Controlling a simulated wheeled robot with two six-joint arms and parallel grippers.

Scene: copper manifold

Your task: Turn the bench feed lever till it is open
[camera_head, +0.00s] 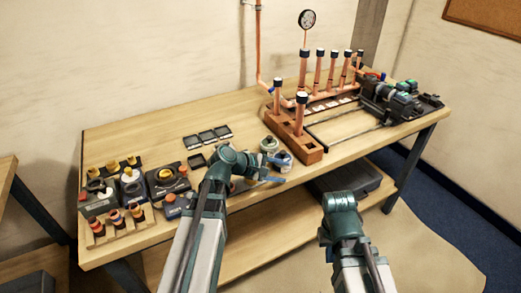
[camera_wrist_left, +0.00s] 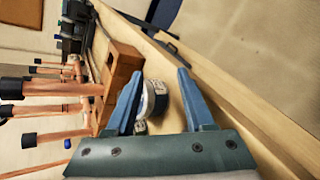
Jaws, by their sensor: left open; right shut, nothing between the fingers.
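I cannot pick out the bench feed lever for certain. A small blue part (camera_head: 382,76) shows behind the copper manifold (camera_head: 318,72) at the back right of the bench, too small to identify. In the left wrist view, a blue part (camera_wrist_left: 68,143) sits by the copper pipes. My left gripper (camera_head: 274,171) is over the bench's front edge, just below two tape-like rolls. In the left wrist view, its blue fingers (camera_wrist_left: 160,74) are apart, with a white roll (camera_wrist_left: 157,98) visible beyond the gap. My right gripper (camera_head: 338,203) is low in front of the bench, its fingers hard to make out.
The wooden base block (camera_head: 308,150) of the manifold stands right of the rolls. Dark machinery (camera_head: 395,98) fills the right end. Tool holders and boxes (camera_head: 118,190) crowd the left end. Flat dark trays (camera_head: 207,137) lie mid-bench. A dark case (camera_head: 350,187) rests on the lower shelf.

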